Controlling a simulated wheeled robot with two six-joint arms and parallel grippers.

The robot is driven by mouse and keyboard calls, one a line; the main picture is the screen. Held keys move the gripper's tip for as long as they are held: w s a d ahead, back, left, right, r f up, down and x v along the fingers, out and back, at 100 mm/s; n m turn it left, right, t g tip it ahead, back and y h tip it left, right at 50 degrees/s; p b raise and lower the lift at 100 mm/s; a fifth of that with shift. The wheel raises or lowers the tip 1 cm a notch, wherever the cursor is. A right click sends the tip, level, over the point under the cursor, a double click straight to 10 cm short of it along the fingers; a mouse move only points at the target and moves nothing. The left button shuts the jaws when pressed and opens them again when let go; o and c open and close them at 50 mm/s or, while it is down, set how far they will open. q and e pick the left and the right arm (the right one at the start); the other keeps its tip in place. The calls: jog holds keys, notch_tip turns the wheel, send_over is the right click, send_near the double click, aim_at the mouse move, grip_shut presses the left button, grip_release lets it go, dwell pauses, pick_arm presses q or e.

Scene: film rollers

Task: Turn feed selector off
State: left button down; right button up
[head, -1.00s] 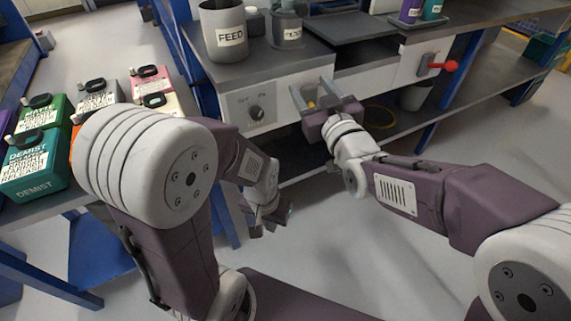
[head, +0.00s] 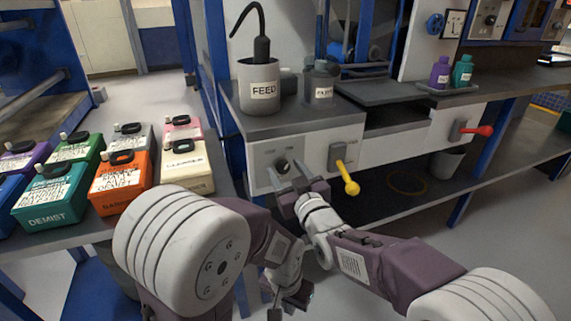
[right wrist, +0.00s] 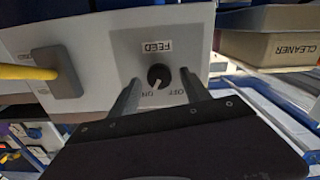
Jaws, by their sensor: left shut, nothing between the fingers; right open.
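The feed selector is a round black knob (head: 283,167) on a grey plate on the white front panel. In the right wrist view, upside down, the knob (right wrist: 158,77) sits below a FEED label, and its white pointer is toward ON, away from OFF. My right gripper (head: 288,179) is open just in front of the knob. In the right wrist view its fingers (right wrist: 160,95) lie apart on either side of the knob's lower edge; I cannot tell whether they touch it. My left gripper (head: 285,303) is shut and empty, low in front of the bench.
A yellow lever (head: 347,178) sticks out just right of the knob, close to my right gripper. A red lever (head: 478,131) is farther right. A FEED pot (head: 259,88) stands on the bench above. Several labelled canisters, including an orange one (head: 120,182), stand at left.

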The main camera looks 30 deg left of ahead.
jog(key=shift+w+a, duration=0.25)
jog(key=shift+c, duration=0.2)
grip_shut()
jog(key=shift+n, duration=0.4)
jog(key=n, duration=0.4)
jog(key=shift+n, duration=0.4)
jog(key=n, duration=0.6)
jog(key=shift+s+a+f+p, duration=0.1)
jog(key=shift+f+p, duration=0.05)
jog(key=shift+p, duration=0.15)
jog(key=shift+n, duration=0.3)
